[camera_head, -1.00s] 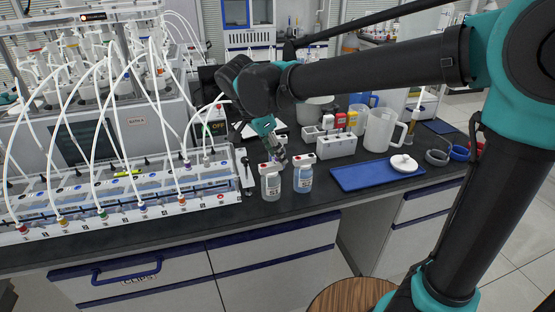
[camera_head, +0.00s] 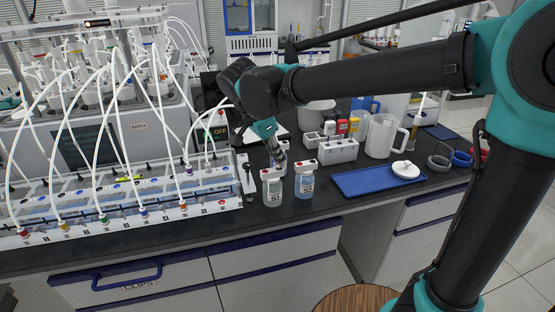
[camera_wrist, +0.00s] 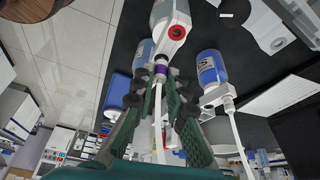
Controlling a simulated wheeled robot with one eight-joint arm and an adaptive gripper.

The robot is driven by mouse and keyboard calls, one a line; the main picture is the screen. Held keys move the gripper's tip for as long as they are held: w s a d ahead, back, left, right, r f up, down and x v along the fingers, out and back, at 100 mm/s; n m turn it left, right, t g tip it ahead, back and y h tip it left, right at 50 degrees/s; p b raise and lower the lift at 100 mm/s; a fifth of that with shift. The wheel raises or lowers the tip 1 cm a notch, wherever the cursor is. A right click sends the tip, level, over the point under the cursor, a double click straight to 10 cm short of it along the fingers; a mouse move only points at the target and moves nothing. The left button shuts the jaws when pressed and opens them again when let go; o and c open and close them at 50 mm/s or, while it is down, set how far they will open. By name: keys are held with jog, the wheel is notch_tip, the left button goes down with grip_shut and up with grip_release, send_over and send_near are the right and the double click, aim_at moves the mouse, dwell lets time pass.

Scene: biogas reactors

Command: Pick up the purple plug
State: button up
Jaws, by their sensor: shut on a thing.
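The purple plug (camera_wrist: 161,73) shows in the wrist view between the fingertips of my gripper (camera_wrist: 161,78). My gripper is shut on it, with the dark pads pressed from both sides. A white tube (camera_wrist: 158,115) runs from the plug back between the fingers. The plug is right by the white cap with a red ring (camera_wrist: 176,34) on a bottle; I cannot tell if it is still seated there. In the head view my gripper (camera_head: 277,154) points down just behind the front bottles, and the plug is too small to make out.
Two capped bottles, the left bottle (camera_head: 272,190) and the right bottle (camera_head: 305,183), stand close in front of my gripper. A white rack with tubes (camera_head: 120,200) is to the left.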

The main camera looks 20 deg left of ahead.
notch_tip(320, 180, up, 19)
dwell(0.4)
jog(key=shift+r, duration=0.7)
jog(key=shift+r, duration=0.35)
jog(key=shift+r, duration=0.55)
jog(key=shift+r, duration=0.75)
jog(key=w+a, duration=0.2)
jog(key=w, duration=1.2)
jog(key=shift+w, duration=0.3)
